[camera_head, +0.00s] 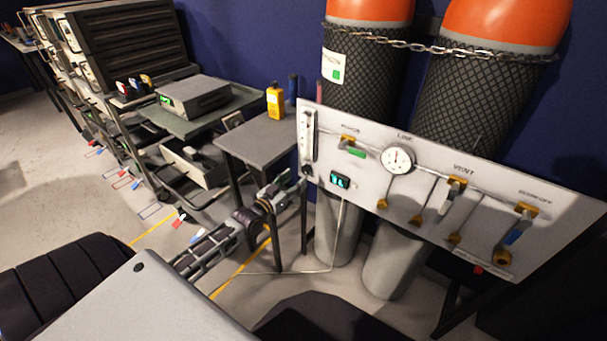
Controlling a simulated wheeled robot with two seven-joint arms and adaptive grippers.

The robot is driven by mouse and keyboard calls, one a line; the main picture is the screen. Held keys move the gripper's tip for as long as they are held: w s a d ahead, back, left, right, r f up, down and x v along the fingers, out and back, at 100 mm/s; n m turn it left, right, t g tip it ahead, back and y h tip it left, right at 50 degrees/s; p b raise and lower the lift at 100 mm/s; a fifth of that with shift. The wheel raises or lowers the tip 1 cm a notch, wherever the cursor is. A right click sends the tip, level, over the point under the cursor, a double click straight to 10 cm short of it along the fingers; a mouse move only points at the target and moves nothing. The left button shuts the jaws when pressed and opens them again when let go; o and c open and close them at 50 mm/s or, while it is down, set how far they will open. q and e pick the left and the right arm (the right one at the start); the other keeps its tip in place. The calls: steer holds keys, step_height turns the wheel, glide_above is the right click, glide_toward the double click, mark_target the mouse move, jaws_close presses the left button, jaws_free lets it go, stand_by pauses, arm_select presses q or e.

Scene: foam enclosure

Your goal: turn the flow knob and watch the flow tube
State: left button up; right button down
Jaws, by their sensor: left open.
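The flow tube (308,134) is a narrow upright gauge at the left end of the white valve panel (440,205). The flow knob (306,170) is a small dark knob just under the tube. My left gripper (287,182) is open and empty, just left of and slightly below the knob. Whether a fingertip touches the knob cannot be told. The level inside the tube is too small to read. My right gripper is not in view.
The panel carries a round gauge (397,159), a small green display (340,181) and several valve handles. Two chained gas cylinders (365,80) stand behind it. A small grey table (262,143) with a yellow device (274,101) stands left of the panel.

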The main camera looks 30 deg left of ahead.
mark_target(304, 172)
arm_select(q)
steer(key=shift+w+d+b, duration=0.15)
steer(key=shift+w+b, duration=0.25)
steer(key=shift+w, duration=1.25)
steer(key=shift+w+d+b, duration=0.1)
steer(key=shift+w+b, duration=0.2)
steer(key=shift+w, duration=1.1)
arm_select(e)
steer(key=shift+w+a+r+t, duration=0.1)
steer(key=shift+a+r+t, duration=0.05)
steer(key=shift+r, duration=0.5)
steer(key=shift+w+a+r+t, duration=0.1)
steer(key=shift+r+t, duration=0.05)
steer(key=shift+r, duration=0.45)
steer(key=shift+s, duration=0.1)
arm_select(q)
steer(key=c, duration=0.9)
steer(key=shift+c, duration=0.5)
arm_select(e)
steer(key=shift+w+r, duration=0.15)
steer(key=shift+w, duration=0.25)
